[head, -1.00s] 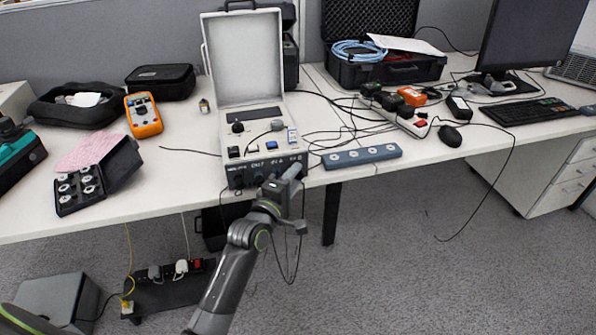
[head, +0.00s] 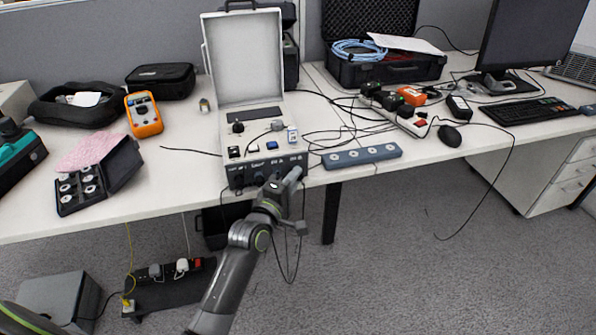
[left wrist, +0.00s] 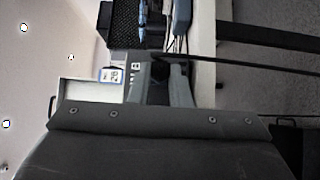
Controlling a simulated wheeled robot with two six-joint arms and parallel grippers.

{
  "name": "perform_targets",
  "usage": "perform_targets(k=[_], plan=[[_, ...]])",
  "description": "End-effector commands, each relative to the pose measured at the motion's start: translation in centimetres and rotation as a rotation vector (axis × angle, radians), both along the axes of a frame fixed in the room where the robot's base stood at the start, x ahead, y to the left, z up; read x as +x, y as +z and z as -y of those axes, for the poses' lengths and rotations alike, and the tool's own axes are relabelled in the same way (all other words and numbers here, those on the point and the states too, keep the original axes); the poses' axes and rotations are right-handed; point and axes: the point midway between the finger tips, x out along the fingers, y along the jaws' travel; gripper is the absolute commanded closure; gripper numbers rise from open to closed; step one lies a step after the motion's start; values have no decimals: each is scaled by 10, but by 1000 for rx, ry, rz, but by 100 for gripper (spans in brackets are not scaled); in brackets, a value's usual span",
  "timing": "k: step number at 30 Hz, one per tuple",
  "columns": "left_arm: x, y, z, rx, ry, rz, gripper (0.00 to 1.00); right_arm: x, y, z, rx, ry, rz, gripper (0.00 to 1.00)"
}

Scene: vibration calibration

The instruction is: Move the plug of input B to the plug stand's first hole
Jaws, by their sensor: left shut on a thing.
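The calibrator case (head: 240,60) stands open on the table with its lid up. Its front panel (head: 245,175) carries a row of sockets. My left gripper (head: 288,181) is at the right part of this panel, shut on a plug that it hides in the head view. In the left wrist view the black plug (left wrist: 159,72) shows between the two grey fingers, close to the panel's lettering, with a dark cable running right. I cannot tell whether the plug is still seated. The plug stand (head: 361,155), a blue-grey bar with several holes, lies right of the case. My right gripper is not in view.
Black cables (head: 335,135) lie between the case and a power strip (head: 405,122). An orange multimeter (head: 144,115) and a black box of round pieces (head: 98,178) are to the left. The table edge is just in front of the stand.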

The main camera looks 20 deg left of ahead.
Motion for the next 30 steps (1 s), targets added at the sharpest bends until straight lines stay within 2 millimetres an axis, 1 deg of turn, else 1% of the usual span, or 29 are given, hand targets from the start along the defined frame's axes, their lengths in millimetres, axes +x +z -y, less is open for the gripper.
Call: perform_targets(k=[30], plan=[[-8, 0, 5, -1, 0, -2, 100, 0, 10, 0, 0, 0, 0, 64]])
